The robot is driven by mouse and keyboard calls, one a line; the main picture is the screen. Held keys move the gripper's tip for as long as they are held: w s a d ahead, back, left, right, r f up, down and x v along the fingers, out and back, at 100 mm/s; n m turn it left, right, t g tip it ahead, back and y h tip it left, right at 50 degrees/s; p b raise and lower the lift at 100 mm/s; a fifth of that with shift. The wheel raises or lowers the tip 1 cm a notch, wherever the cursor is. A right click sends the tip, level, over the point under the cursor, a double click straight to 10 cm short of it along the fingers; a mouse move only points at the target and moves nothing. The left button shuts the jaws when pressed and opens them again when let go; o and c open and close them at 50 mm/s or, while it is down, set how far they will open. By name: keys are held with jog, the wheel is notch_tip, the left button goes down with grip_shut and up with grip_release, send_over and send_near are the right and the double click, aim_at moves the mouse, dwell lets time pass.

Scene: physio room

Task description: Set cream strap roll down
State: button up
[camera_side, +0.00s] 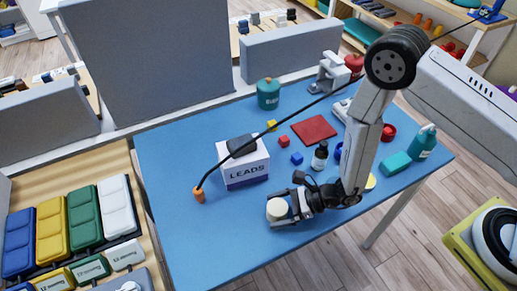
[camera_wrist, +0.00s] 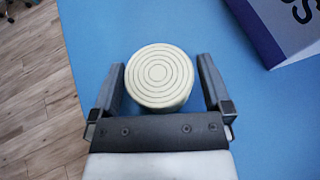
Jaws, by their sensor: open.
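The cream strap roll (camera_side: 277,209) stands upright on the blue table (camera_side: 220,248), near its front edge. In the wrist view the roll (camera_wrist: 159,77) shows its round, ringed top face. My gripper (camera_side: 283,212) is open around it. In the wrist view my gripper (camera_wrist: 165,88) has one finger on each side of the roll, with a visible gap to each finger. The roll's underside is hidden.
The white LEADS box (camera_side: 244,172) stands behind the roll, with a dark cable to an orange-ended piece (camera_side: 199,196). The table left of the roll is clear.

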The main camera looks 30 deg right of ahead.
aim_at(281, 206)
jog(key=shift+r, duration=0.1)
jog(key=shift+r, duration=0.5)
jog(key=v, duration=0.4)
jog(key=shift+d, duration=0.3)
jog(key=shift+s+d+r, duration=0.15)
jog(key=shift+r, duration=3.5)
